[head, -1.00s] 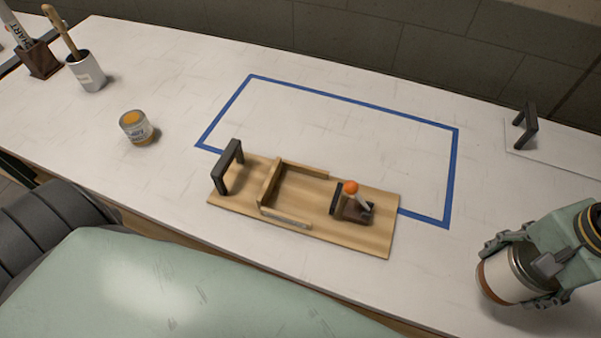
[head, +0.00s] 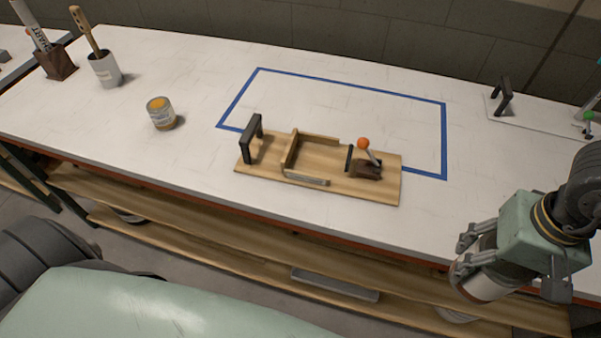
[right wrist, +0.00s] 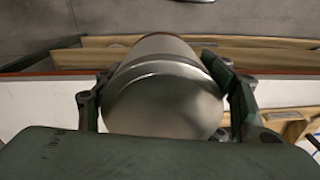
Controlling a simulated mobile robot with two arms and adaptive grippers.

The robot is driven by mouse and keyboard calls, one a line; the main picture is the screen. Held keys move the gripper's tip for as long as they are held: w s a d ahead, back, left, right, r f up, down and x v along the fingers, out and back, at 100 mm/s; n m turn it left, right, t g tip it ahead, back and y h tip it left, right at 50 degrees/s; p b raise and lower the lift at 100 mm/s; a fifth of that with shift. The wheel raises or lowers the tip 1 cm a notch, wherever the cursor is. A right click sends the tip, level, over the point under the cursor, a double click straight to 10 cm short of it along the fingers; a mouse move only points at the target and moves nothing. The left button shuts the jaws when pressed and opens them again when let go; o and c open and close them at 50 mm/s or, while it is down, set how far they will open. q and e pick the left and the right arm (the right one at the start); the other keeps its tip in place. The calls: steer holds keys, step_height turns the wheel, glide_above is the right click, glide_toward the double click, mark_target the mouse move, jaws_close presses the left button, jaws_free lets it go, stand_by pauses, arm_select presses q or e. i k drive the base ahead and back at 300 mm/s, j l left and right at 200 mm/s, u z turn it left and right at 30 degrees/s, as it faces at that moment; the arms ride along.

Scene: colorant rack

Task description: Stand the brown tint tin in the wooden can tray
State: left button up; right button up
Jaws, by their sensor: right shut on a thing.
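My right gripper (head: 465,260) is shut on a tin with a pale label (head: 490,284), at the lower right of the head view, by the table's front edge. My left gripper is out of view.
The board carries a black handle (head: 251,139) and an orange-knobbed lever (head: 364,144). Behind it is a blue tape outline (head: 340,84). An orange-topped tin (head: 161,114) and a brush pot (head: 105,70) stand left. A wooden shelf (head: 210,228) runs below the table.

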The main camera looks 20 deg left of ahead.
mark_target(309, 160)
steer(key=k+u, duration=0.1)
steer(key=u, duration=1.35)
steer(key=l+u, duration=0.4)
steer(key=l, duration=0.25)
steer(key=l+u, duration=0.4)
steer(key=l, duration=0.25)
